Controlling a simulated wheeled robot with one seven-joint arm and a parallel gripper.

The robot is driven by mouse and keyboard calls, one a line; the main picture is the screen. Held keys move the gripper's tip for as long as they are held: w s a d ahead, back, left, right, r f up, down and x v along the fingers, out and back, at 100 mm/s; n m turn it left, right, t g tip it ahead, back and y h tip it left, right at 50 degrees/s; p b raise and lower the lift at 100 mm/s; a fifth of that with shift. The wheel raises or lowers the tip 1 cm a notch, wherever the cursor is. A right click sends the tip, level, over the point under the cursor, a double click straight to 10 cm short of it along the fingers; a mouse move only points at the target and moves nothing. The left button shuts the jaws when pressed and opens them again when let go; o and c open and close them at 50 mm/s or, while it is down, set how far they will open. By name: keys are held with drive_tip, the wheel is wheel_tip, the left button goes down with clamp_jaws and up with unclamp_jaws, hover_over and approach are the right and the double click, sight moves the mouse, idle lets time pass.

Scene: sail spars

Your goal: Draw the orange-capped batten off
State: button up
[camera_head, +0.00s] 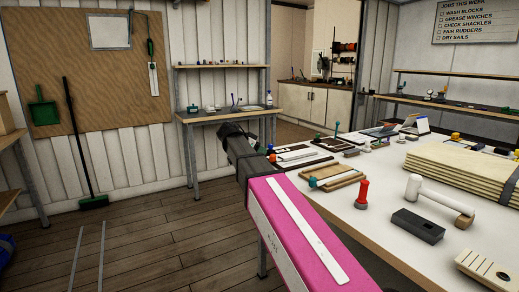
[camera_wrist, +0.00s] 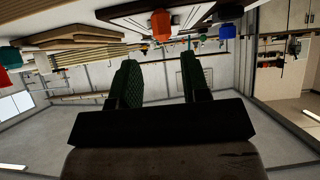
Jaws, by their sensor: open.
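A small orange cap (camera_head: 271,148) shows at the near left edge of the workbench in the head view, close beside my gripper (camera_head: 230,129). In the wrist view, which is upside down, the orange cap (camera_wrist: 161,25) shows beyond and above the gap between my fingers. The batten behind the cap is mostly hidden. A blue cap (camera_wrist: 226,31) stands apart from it, to its right in the wrist view. My gripper (camera_wrist: 160,73) is open, with two dark green fingers and nothing between them. It appears apart from the caps.
The workbench (camera_head: 350,222) carries a wooden piece with a teal cap (camera_head: 313,181), a red spool-like part (camera_head: 361,196), a mallet (camera_head: 436,196), a dark block (camera_head: 417,226) and stacked boards (camera_head: 455,169). Open floor (camera_head: 150,250) lies left of the bench.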

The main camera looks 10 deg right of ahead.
sight(270, 155)
drive_tip(key=x, duration=0.7)
drive_tip(key=shift+w+d, duration=0.2)
drive_tip(key=shift+d, duration=0.05)
clamp_jaws()
drive_tip(key=shift+s+a, duration=0.2)
drive_tip(key=shift+a, duration=0.3)
drive_tip(key=shift+s+a, duration=0.2)
drive_tip(key=shift+a, duration=0.3)
drive_tip(key=s+a, duration=0.4)
drive_tip(key=a, duration=0.5)
drive_tip(key=s+a, duration=0.4)
drive_tip(key=a, duration=0.6)
idle(2.0)
